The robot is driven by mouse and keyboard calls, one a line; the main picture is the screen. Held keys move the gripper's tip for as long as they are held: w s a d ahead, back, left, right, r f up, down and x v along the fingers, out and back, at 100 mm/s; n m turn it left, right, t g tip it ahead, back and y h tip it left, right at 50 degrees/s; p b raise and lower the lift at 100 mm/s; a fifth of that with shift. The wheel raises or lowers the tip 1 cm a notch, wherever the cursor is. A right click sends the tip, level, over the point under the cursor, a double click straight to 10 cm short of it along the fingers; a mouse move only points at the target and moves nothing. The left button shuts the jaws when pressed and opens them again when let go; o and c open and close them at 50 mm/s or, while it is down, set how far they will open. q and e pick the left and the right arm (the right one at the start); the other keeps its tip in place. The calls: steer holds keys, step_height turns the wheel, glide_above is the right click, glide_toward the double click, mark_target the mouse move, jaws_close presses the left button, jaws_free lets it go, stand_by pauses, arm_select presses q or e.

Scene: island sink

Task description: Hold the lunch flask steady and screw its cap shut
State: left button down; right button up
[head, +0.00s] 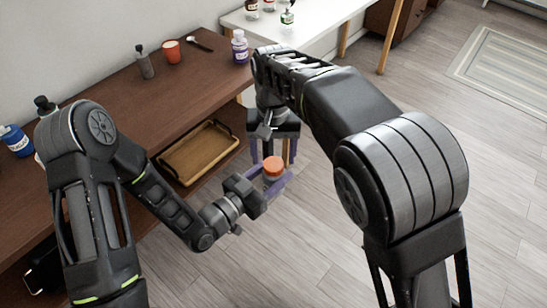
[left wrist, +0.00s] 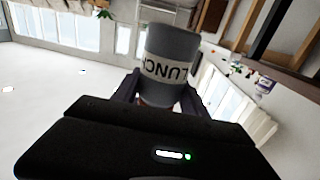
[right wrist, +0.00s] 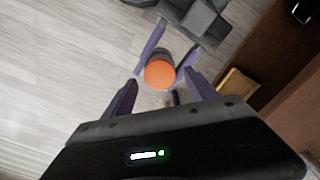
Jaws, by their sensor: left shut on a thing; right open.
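The lunch flask is grey with dark "LUNCH" lettering, upside down in the left wrist view (left wrist: 172,60). Its orange cap (head: 273,165) sits on top of it; I cannot tell how tightly it is seated. My left gripper (head: 270,184) is shut on the flask from the side, in the air in front of the table. My right gripper (head: 272,152) points down above the cap, open, with a purple finger on either side. In the right wrist view the round cap (right wrist: 160,74) shows ahead of the open fingers (right wrist: 160,84), apart from them.
The brown table (head: 110,105) holds a red cup (head: 171,52), a grey bottle (head: 145,63), a spoon (head: 199,43) and a purple-labelled bottle (head: 240,48). A wooden tray (head: 200,152) lies below the tabletop. Blue-labelled bottle (head: 17,141) stands far left.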

steer(key=shift+r, duration=1.25)
steer(key=shift+c, duration=0.4)
